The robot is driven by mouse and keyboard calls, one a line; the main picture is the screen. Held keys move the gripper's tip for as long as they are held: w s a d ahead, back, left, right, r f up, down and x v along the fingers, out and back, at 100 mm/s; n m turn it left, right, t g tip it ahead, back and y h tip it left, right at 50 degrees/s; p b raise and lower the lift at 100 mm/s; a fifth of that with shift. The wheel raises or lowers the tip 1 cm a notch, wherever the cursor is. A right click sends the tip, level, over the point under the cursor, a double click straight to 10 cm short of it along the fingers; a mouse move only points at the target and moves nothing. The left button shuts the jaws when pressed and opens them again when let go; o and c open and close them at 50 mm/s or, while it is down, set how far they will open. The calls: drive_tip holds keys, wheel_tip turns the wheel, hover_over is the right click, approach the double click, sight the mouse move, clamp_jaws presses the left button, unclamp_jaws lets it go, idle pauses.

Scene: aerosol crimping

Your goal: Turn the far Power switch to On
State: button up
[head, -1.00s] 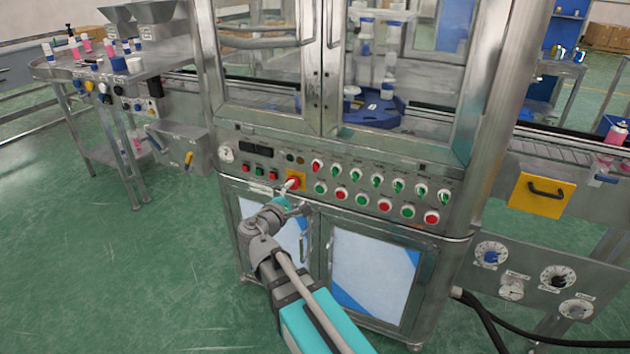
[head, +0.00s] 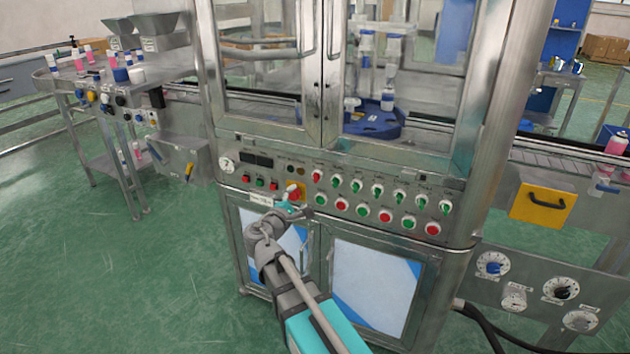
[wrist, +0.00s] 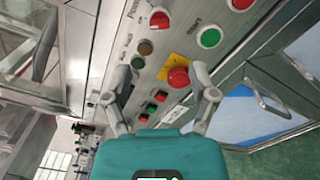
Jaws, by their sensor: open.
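The machine's control panel (head: 330,190) carries a row of green and red selector switches (head: 357,185) with round buttons below. The labels are too small to read in the head view, so I cannot tell which switch is Power. My gripper (head: 292,204) is in front of the panel's left half, close to a red mushroom button (head: 294,192) on a yellow plate. In the wrist view my gripper (wrist: 161,78) is open and empty, its fingers spread apart. The red mushroom button (wrist: 178,77) shows near the right finger, and small red and green buttons (wrist: 155,103) lie between the fingers.
Glass doors (head: 265,75) stand above the panel and cabinet doors (head: 375,285) below. A side table (head: 110,80) with knobs and bottles is at the left. The green floor is clear at left.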

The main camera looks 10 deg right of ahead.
sight(314, 180)
drive_tip(key=x, duration=1)
drive_tip(key=shift+w+d, duration=0.15)
drive_tip(key=shift+w, duration=0.15)
clamp_jaws()
drive_tip(key=shift+d, duration=0.2)
drive_tip(key=shift+a, duration=0.1)
